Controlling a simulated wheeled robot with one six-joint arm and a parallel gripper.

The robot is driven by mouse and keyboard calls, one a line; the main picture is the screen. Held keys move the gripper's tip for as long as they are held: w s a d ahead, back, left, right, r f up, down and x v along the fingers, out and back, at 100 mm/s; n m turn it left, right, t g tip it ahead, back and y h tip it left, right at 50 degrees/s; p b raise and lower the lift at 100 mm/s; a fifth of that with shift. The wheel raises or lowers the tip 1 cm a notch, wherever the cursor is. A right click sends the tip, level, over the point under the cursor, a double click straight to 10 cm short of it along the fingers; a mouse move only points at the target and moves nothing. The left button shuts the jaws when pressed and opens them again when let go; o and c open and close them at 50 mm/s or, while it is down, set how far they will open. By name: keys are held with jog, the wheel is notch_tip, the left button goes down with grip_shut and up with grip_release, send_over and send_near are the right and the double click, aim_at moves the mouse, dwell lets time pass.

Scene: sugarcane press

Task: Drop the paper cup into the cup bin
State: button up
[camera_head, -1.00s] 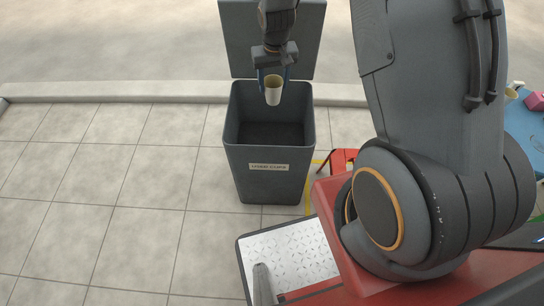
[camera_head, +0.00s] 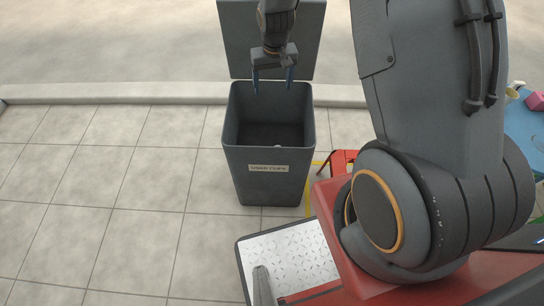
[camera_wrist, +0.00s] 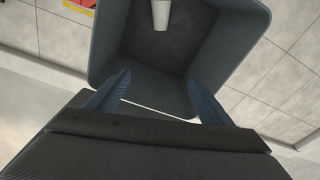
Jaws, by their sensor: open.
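The cup bin (camera_head: 268,190) is a dark grey open box labelled "USED CUPS", its lid raised behind it. My gripper (camera_head: 273,88) is above the bin's opening, its blue fingers spread apart with nothing between them. The white paper cup (camera_wrist: 161,14) shows inside the bin (camera_wrist: 212,62) in the wrist view, away from the fingers. In the head view only a small pale edge of the cup (camera_head: 277,146) shows behind the bin's front wall. I cannot tell whether it touches the bin floor.
A red stool (camera_head: 342,160) stands just right of the bin. A blue table (camera_head: 524,125) with small items, one pink, is at the far right. A kerb (camera_head: 150,91) runs behind the bin. The tiled ground (camera_head: 110,185) on the left is clear.

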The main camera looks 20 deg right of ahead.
notch_tip(320, 180, up, 7)
jog(key=shift+s, duration=0.45)
jog(key=shift+r, duration=0.1)
